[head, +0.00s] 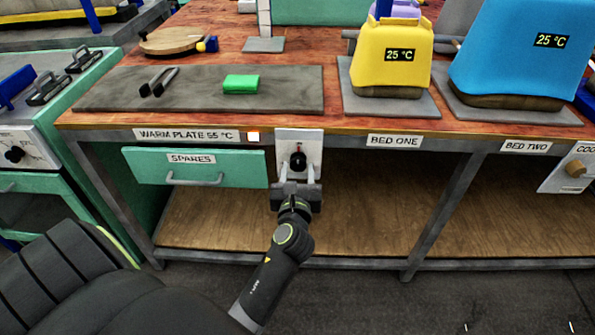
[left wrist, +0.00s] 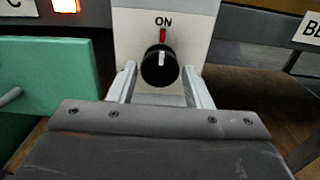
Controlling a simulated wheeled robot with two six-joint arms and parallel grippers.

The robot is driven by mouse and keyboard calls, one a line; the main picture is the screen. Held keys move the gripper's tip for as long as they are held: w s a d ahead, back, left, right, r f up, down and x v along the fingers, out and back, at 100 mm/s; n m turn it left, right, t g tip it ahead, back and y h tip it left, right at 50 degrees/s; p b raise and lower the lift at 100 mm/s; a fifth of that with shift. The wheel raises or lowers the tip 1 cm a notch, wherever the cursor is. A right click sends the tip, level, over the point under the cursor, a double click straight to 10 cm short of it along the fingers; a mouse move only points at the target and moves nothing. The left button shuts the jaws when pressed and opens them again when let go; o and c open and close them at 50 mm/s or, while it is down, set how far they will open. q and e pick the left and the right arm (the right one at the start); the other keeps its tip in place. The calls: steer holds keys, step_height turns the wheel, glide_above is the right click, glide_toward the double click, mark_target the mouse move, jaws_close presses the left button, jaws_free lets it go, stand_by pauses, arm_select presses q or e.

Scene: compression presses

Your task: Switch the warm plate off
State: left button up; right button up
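The warm plate (head: 205,88) is a flat grey slab on the bench with a green block (head: 241,84) on it. Its label (head: 186,134) reads WARM PLATE 55 °C, and a lit orange-white lamp (head: 253,136) sits beside it. Below, a pale switch panel (head: 299,141) carries a black knob (head: 298,161). In the left wrist view the knob (left wrist: 159,66) has its white line pointing up at the red mark under ON. My left gripper (head: 297,176) is open, its fingers (left wrist: 160,82) apart on either side of the knob, with no clear contact visible. My right gripper is out of view.
A green SPARES drawer (head: 193,168) is shut just left of the panel. A yellow press (head: 393,50) and a blue press (head: 520,45), both reading 25 °C, stand on the bench. Another knob (head: 575,168) is at the far right.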

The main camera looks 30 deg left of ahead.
arm_select(q)
steer(key=c, duration=0.6)
